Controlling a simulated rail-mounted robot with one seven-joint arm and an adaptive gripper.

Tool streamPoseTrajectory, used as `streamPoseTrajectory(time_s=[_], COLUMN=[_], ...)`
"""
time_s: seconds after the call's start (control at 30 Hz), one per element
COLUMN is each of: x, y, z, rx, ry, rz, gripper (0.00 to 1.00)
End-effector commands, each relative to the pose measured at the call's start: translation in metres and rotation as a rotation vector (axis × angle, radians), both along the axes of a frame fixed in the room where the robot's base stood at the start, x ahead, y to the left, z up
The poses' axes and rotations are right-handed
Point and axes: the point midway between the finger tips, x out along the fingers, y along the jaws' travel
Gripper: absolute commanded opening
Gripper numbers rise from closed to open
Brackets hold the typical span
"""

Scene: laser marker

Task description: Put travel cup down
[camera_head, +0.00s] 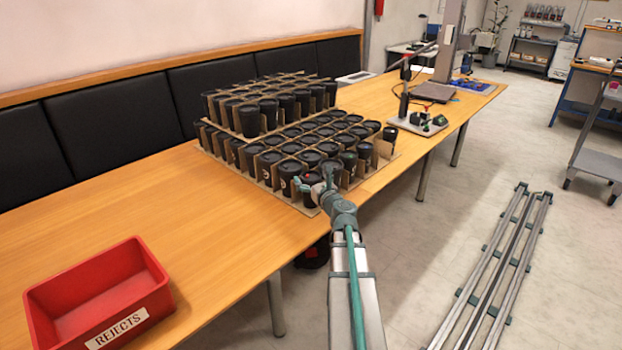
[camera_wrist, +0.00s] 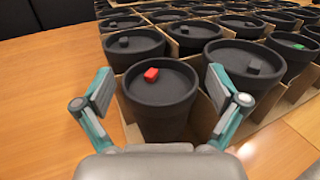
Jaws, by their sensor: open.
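A black travel cup (camera_wrist: 160,95) with a red tab on its lid stands upright in a corner cell of the cardboard divider, in the wrist view. My gripper (camera_wrist: 160,92) is open, with one finger on each side of this cup's lid. A gap shows between the fingers and the cup. In the head view my gripper (camera_head: 318,182) is at the near corner of the front cup block, and it partly hides the cups there. The cup's base is hidden by the divider and my gripper.
Several black cups fill the cardboard dividers (camera_head: 255,183), with a second layer (camera_head: 268,112) stacked behind. A red REJECTS bin (camera_head: 100,300) stands at the table's near left. A laser marking station (camera_head: 415,118) is further right. The wooden table (camera_head: 130,205) is clear between bin and cups.

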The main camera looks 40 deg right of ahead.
Motion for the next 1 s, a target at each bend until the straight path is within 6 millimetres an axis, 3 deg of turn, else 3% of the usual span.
streamPoseTrajectory(time_s=[0.3,0.47,0.8,1.0], x=[-0.004,-0.028,-0.095,-0.11], y=[0.001,0.008,0.026,0.028], z=[0.004,0.003,0.004,0.006], rx=[0.0,0.0,-0.001,0.002], ry=[0.0,0.0,0.001,0.001], rz=[-0.001,-0.001,-0.002,0.001], gripper=[0.96,0.96,0.96,0.96])
